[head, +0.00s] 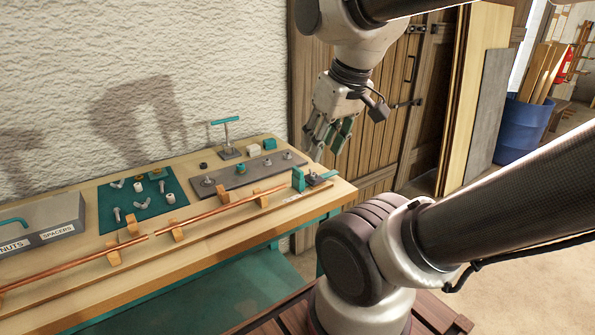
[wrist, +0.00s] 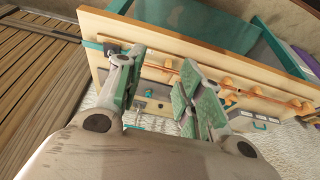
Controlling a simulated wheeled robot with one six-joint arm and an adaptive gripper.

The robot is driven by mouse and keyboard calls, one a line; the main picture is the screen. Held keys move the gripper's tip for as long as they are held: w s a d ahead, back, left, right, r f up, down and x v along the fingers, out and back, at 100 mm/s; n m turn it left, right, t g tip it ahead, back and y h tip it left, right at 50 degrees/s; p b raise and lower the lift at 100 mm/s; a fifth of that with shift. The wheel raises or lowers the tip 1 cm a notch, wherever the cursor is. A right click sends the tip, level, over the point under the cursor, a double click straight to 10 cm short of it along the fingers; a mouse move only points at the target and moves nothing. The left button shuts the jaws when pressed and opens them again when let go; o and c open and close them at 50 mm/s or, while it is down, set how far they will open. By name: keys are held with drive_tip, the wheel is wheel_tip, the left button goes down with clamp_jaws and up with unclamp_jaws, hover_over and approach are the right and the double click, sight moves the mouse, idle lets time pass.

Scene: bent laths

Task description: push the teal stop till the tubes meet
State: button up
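The teal stop (head: 298,180) stands upright at the right end of the workbench, by the end of a copper tube. This right-hand tube (head: 215,211) rests on wooden cradles and runs left along the front of the bench. A second copper tube (head: 65,265) lies in line with it further left. Their facing ends come close near the middle; I cannot tell exactly how wide the gap is. My gripper (head: 327,144) hangs above and slightly right of the stop, apart from it. In the wrist view my gripper (wrist: 160,95) is open, with nothing between its fingers.
Behind the tubes lie a grey plate (head: 240,173) with knobs, a teal mat (head: 145,216) with small hardware, and a teal T-handle (head: 226,135). A grey box (head: 62,215) labelled nuts and spacers sits at left. A blue barrel (head: 522,130) stands far right.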

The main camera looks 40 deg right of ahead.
drive_tip(key=shift+c, duration=0.3)
drive_tip(key=g, duration=0.4)
hover_over(298, 169)
wheel_tip(298, 169, down, 10)
drive_tip(key=shift+r, duration=0.1)
wheel_tip(298, 169, down, 8)
drive_tip(key=shift+r, duration=0.2)
drive_tip(key=shift+c, duration=0.4)
clamp_jaws()
